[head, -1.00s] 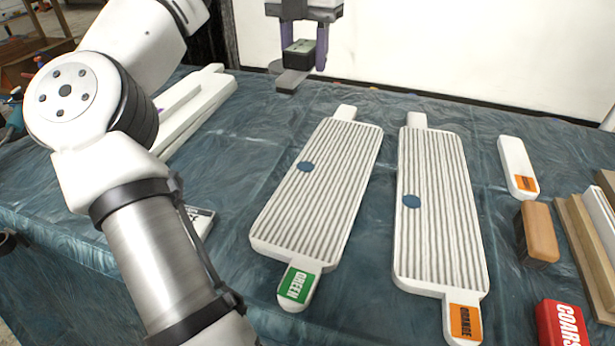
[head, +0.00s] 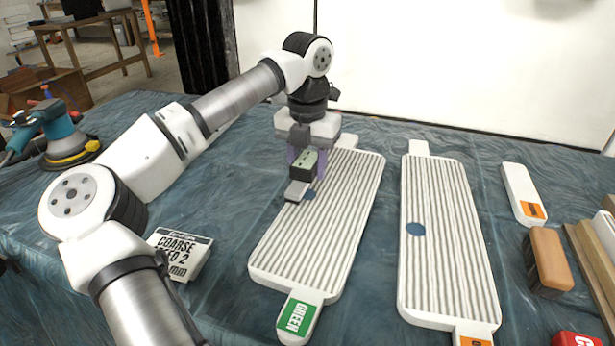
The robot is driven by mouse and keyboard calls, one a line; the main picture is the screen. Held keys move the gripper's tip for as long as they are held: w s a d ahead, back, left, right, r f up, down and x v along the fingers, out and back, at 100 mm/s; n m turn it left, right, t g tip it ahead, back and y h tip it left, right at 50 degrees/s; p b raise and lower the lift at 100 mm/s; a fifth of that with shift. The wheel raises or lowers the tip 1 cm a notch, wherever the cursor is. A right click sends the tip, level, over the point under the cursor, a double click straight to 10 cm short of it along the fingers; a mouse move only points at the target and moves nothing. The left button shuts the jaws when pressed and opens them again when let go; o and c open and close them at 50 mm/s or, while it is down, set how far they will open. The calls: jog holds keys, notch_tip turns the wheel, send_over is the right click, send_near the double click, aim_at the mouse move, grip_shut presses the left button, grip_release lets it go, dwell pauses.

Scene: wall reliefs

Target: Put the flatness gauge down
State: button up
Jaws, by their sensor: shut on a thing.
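The flatness gauge (head: 297,190), a small block with a dark green-grey body and a flat grey foot, is in my gripper (head: 306,162). The purple fingers are shut on its body. It is over the upper left part of the ribbed white panel with the green label (head: 317,215). I cannot tell whether the foot touches the ribs or hangs just above them. The gauge partly covers that panel's blue dot. The ribbed panel with the orange label (head: 450,240) lies to the right with its blue dot in full view.
A white orange-tagged piece (head: 523,193), a wooden block (head: 549,262) and a red block (head: 577,340) lie at the right. A sander (head: 62,138) is at the far left. Bare blue cloth (head: 215,290) shows at front left.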

aim_at(307, 158)
jog(key=shift+f, duration=1.6)
jog(key=shift+f, duration=0.2)
jog(key=o, duration=1.1)
jog(key=shift+c, duration=0.2)
notch_tip(307, 158, up, 12)
jog(key=shift+r+p, duration=0.25)
jog(key=shift+p, duration=0.2)
